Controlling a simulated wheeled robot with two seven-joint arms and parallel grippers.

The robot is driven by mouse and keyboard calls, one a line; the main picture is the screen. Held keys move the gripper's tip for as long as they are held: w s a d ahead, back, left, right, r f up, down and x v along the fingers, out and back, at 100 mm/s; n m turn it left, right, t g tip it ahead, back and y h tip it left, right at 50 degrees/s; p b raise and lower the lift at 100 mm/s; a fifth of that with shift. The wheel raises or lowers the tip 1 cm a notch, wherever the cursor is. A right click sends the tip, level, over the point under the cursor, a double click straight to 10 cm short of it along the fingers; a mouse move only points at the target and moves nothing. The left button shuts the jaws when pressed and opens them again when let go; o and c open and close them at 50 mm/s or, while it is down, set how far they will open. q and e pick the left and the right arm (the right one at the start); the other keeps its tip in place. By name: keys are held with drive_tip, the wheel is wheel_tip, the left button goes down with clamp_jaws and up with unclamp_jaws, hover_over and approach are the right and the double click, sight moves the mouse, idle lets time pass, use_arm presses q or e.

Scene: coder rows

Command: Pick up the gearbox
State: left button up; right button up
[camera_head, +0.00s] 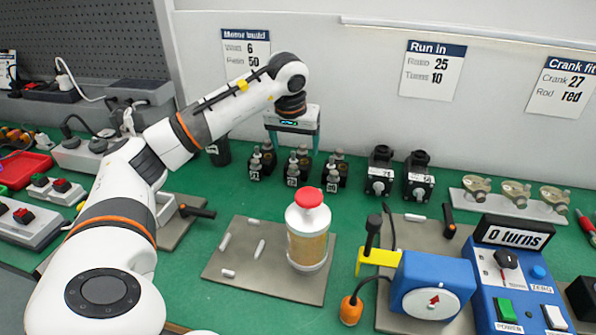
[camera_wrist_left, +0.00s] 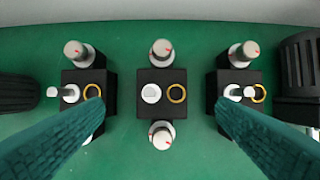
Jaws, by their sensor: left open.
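Two black housings with pale numbered fronts stand at the back centre, a left one (camera_head: 380,172) and a right one (camera_head: 418,178); they look like gearboxes. Left of them stand three small black blocks with grey knobs: a left one (camera_head: 256,167), a middle one (camera_head: 292,171) and a right one (camera_head: 332,175). My left gripper (camera_head: 293,143) is open and empty above these blocks. In the left wrist view, the middle block (camera_wrist_left: 161,108) lies between its teal fingers (camera_wrist_left: 158,122), apart from them. A ribbed black body (camera_wrist_left: 298,70) is at the right edge. My right gripper is not in view.
A blue crank device (camera_head: 432,280) and a control box (camera_head: 510,262) are at the right. The wall (camera_head: 350,70) is close behind.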

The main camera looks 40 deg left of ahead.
sight(298, 162)
use_arm(q)
drive_tip(key=b+x, duration=0.1)
drive_tip(key=x, duration=0.5)
drive_tip(key=shift+d+f, duration=0.1)
drive_tip(key=shift+f, duration=0.3)
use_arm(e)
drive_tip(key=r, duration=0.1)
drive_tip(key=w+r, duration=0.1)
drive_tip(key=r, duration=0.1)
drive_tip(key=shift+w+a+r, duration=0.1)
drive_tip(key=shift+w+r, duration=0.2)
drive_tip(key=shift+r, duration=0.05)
use_arm(q)
drive_tip(key=c, duration=1.1)
